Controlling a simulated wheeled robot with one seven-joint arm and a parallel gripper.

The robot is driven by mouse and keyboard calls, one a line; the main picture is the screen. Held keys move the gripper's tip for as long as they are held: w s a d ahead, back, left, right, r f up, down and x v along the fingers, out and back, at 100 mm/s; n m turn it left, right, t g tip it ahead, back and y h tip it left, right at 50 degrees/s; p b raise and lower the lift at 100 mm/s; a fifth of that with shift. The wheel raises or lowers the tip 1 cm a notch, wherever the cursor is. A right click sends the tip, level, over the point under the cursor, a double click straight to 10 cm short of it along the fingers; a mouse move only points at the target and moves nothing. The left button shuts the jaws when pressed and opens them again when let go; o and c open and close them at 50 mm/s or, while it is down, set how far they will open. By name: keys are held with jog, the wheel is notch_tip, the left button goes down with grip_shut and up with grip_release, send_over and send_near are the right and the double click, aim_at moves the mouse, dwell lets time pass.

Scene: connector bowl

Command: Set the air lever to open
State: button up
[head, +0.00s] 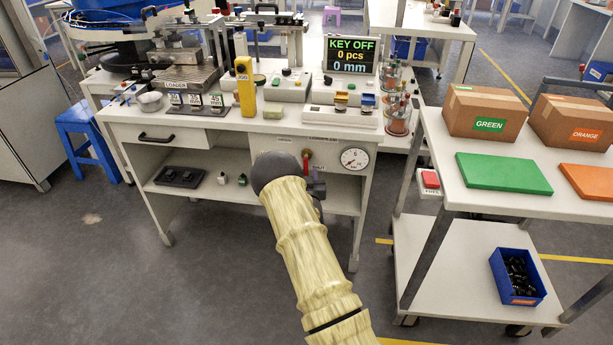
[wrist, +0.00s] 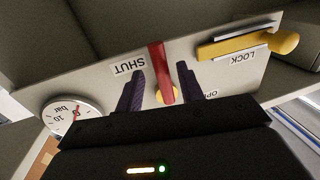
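The red air lever (wrist: 158,68) stands on the panel under the workbench, with a brass-coloured pivot (wrist: 166,95). A SHUT label (wrist: 128,67) is on one side and a partly hidden OPEN label (wrist: 210,95) on the other. The lever points straight between them, not onto either label. My gripper (wrist: 161,80) is open, one finger on each side of the lever, with gaps visible. In the head view the lever (head: 306,160) shows just above my gripper (head: 318,188), which is mostly hidden behind my arm.
A round pressure gauge (head: 355,158) is beside the lever. A yellow LOCK handle (wrist: 255,45) is on the same panel. The workbench top (head: 230,125) is above, and a shelf (head: 205,190) below. A cart (head: 475,200) stands to the right.

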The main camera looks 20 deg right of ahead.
jog(key=shift+a, duration=0.15)
grip_shut()
jog(key=shift+w+a+f+m, duration=0.1)
jog(key=shift+m, duration=0.2)
jog(key=m+b, duration=0.1)
jog(key=a+m+b, duration=0.1)
jog(key=m, duration=0.1)
jog(key=shift+w+t+b, duration=0.35)
jog(key=shift+w+t, duration=0.05)
jog(key=shift+w+a+r+m+g+h+b, duration=0.1)
jog(key=shift+w+a+r+m+h+b, duration=0.4)
jog(key=shift+m+b, duration=1.6)
jog(key=shift+w+a+r+m+g+h+b, duration=0.15)
jog(key=shift+a+r+m+h+b, duration=0.65)
jog(key=shift+m, duration=2.7)
jog(key=shift+w+a+r+m+g+h+b, duration=0.1)
jog(key=shift+w+a+r+m+h+b, duration=0.25)
jog(key=shift+r+m+h+b, duration=1.55)
jog(key=shift+f+m+y+p, duration=0.75)
jog(key=shift+m+y, duration=0.15)
jog(key=shift+y, duration=0.1)
